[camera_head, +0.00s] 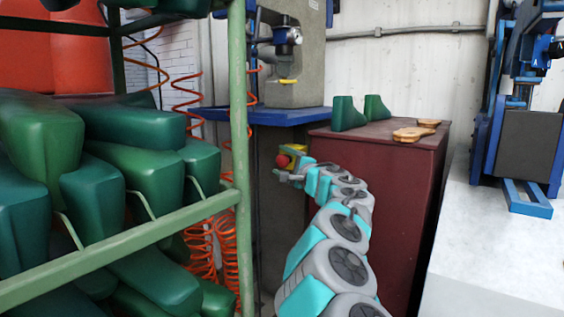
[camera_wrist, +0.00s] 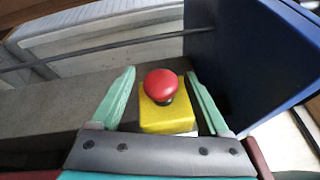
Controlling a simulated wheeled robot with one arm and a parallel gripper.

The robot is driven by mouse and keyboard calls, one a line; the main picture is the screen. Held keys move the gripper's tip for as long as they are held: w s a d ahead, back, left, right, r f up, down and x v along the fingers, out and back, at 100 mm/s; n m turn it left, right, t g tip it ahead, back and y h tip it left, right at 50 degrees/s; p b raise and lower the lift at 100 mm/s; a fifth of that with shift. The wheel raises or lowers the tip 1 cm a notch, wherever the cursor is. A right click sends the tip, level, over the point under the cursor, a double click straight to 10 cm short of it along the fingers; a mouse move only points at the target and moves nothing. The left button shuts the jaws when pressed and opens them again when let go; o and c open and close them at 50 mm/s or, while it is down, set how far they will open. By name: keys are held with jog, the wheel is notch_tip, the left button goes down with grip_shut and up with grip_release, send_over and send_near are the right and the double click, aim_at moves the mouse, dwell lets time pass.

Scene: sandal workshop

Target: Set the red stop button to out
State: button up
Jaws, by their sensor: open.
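The red stop button (camera_wrist: 161,85) is a round mushroom head on a yellow box (camera_wrist: 168,119). In the wrist view it sits between the two green fingers of my gripper (camera_wrist: 160,92), with a gap to each finger. My gripper is open. In the head view the red button (camera_head: 283,160) shows at the end of my arm, in front of the grey machine column, with part of the yellow box (camera_head: 297,150) beside it. My gripper (camera_head: 288,174) is partly hidden there. I cannot tell whether the button is pressed in or out.
A green rack post (camera_head: 239,150) and shelves of green shoe lasts (camera_head: 130,165) stand close on the left. A dark red cabinet (camera_head: 373,190) with green and wooden pieces on top is right of my arm. A blue machine table (camera_head: 262,116) lies behind.

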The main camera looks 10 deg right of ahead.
jog(key=shift+w, duration=0.15)
jog(key=shift+c, duration=0.3)
grip_shut()
dwell(0.4)
dwell(0.8)
